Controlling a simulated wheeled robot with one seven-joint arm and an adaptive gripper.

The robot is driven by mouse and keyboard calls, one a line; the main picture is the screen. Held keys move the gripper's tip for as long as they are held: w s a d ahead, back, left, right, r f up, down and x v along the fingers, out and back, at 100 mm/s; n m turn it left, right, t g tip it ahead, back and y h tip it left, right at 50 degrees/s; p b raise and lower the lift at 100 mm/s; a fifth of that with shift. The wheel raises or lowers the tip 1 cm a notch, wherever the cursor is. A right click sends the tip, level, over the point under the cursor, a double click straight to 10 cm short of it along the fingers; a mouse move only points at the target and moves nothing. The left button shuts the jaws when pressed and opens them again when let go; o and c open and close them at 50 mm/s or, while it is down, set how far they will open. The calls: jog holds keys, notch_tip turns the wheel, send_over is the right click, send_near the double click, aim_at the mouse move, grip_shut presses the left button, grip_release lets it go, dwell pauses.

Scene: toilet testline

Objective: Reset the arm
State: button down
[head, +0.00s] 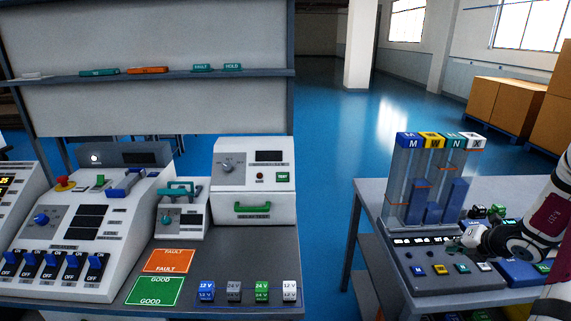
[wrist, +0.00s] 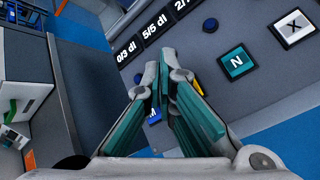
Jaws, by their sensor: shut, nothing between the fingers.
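My arm (head: 545,225) reaches in from the right edge of the head view, over the right-hand table. My gripper (wrist: 160,72) shows in the wrist view with its two teal-padded fingers together and nothing between them. It hangs above a grey button panel (wrist: 225,95). The fingers partly cover a blue M button (wrist: 154,117) and a yellow button (wrist: 197,84). A teal N button (wrist: 237,62) and a white X button (wrist: 294,27) are clear to the right. Whether the fingertips touch the panel cannot be told.
Tall clear dispenser tubes (head: 421,185) stand behind the panel on the right table (head: 372,200). The left bench (head: 225,258) holds several test machines, coloured blocks, an orange FAULT mat (head: 170,260) and a green GOOD mat (head: 154,291). Blue floor (head: 325,190) lies open between the tables.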

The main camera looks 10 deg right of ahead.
jog(key=w+a+r+n+g+y, duration=0.1)
jog(key=a+r+n+y, duration=0.1)
jog(key=a+r+n, duration=0.65)
jog(key=w+a+r+n+y, duration=0.1)
jog(key=a+r+n, duration=0.4)
jog(key=a, duration=0.6)
jog(key=w+a+r+n+g+y, duration=0.1)
jog(key=a+r+n+y, duration=0.1)
jog(key=a+r+n, duration=0.5)
jog(key=s+a+r+n+g+h, duration=0.2)
jog(key=s+a+r+n+g, duration=0.15)
jog(key=s+a+n, duration=1.4)
jog(key=s+d+r+n+t+h, duration=0.1)
jog(key=s+d+n+h, duration=0.1)
jog(key=s+n, duration=0.4)
jog(key=n, duration=0.2)
jog(key=shift+n, duration=0.3)
